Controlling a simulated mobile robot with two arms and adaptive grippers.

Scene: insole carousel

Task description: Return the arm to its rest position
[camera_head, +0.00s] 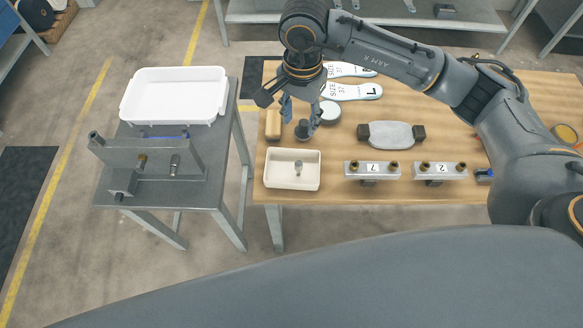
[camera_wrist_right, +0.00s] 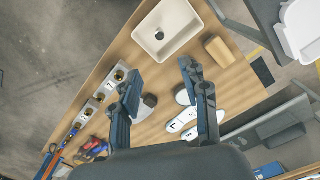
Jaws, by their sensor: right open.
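My right arm (camera_head: 390,58) reaches in from the right over the wooden table (camera_head: 235,0). My right gripper (camera_head: 301,112) hangs above the table's left part, fingers pointing down. It also shows in the right wrist view (camera_wrist_right: 160,76), where its two blue-grey fingers are apart with nothing between the tips. A small dark round piece (camera_head: 302,133) is below the fingers in the head view. The cream bin (camera_head: 275,184), with a small grey piece inside, lies in front of the gripper. My left gripper is not in view.
Pale insoles (camera_head: 345,91), a tan block (camera_head: 273,124), a grey pad (camera_head: 391,135) and blocks labelled 7 (camera_head: 372,170) and 2 (camera_head: 440,171) lie on the table. At left, a grey stand (camera_head: 104,198) carries a white tray (camera_head: 172,72). A floor gap separates them.

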